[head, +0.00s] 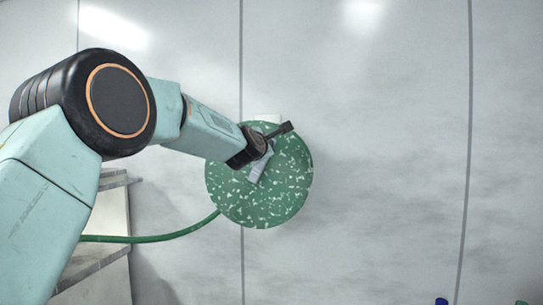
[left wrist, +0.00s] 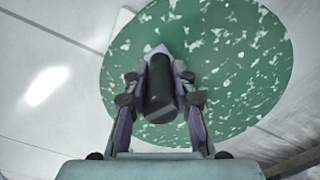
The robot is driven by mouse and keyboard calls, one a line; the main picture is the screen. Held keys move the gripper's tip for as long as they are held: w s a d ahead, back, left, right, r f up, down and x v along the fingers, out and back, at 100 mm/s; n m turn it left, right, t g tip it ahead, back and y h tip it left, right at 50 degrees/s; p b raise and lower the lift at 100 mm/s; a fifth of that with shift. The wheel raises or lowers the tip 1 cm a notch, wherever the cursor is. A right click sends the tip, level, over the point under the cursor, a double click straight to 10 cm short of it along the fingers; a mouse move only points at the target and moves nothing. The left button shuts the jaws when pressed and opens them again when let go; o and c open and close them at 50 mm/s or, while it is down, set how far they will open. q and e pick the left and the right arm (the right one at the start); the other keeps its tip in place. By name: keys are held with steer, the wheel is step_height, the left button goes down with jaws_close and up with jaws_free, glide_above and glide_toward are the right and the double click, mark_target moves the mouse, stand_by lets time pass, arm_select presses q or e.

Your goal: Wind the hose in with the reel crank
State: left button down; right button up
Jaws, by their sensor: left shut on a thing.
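The hose reel (head: 285,190) is a round green disc with white speckles on the grey wall; it also fills much of the left wrist view (left wrist: 245,60). The green hose (head: 150,238) runs from the reel's lower left away to the left. My left gripper (left wrist: 160,85) is in front of the disc, shut on the dark crank handle (left wrist: 161,98), which sits between its two fingers. In the head view my left wrist covers the upper left part of the disc and hides most of the handle. My right gripper is not in view.
Pale shelves (head: 100,235) stand at the left, behind my left arm, and the hose passes in front of them. The wall (head: 400,150) right of the reel is bare. Small blue and green tops (head: 441,301) show at the bottom right edge.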

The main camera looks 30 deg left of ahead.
arm_select(q)
steer(key=shift+s+a+r+n, duration=0.1)
steer(key=shift+a+r+n, duration=0.2)
steer(key=shift+n, duration=0.1)
steer(key=c, duration=1.1)
jaws_free()
steer(key=shift+f, duration=0.1)
steer(key=v, duration=1.2)
